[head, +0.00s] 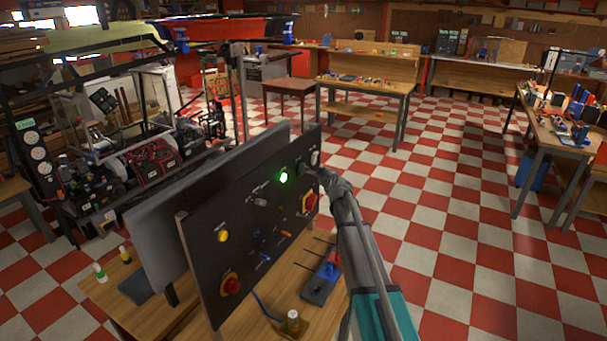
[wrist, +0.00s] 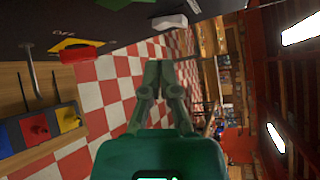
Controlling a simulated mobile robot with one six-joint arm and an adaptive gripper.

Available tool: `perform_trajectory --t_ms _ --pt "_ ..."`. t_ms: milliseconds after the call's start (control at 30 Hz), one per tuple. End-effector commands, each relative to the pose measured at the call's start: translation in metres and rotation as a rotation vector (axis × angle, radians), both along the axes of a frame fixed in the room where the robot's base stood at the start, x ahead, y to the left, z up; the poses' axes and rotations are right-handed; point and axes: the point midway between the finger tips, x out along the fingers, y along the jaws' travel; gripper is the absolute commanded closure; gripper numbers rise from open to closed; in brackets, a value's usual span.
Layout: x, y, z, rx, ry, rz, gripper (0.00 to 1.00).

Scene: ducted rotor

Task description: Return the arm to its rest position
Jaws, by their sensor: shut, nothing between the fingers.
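My arm reaches up from the lower middle of the head view. My gripper (head: 313,172) is at the right end of the black control panel (head: 205,262), near its upper edge. Whether it touches the panel is unclear in the head view. In the wrist view my gripper (wrist: 159,68) has its fingertips together with nothing between them, and the panel's dark face lies along the upper left. The panel carries a lit green lamp (head: 283,178), a yellow button (head: 222,236) and a red knob on yellow (head: 231,285).
The panel stands on a wooden table (head: 285,290), where a block with red and blue parts (head: 322,284) lies beside my arm. A grey board (head: 160,235) stands behind the panel. A workbench (head: 368,83) stands farther back. The checkered floor right of my arm is clear.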

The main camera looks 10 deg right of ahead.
Motion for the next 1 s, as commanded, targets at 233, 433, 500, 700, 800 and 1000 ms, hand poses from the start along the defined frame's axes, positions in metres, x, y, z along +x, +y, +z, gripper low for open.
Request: perform_trajectory --t_ms 233,433,500,700,800,1000 --pt "0.000 0.000 0.000 0.000 0.000 0.000 1.00" --pt "-0.015 0.006 -0.014 -0.070 0.035 0.042 1.00" --pt "-0.028 0.011 -0.025 -0.130 0.065 0.079 1.00" --pt "-0.087 0.029 -0.073 -0.397 0.197 0.262 1.00" --pt "-0.126 0.036 -0.103 -0.558 0.279 0.390 1.00" --pt "-0.212 0.041 -0.157 -0.858 0.433 0.675 1.00"
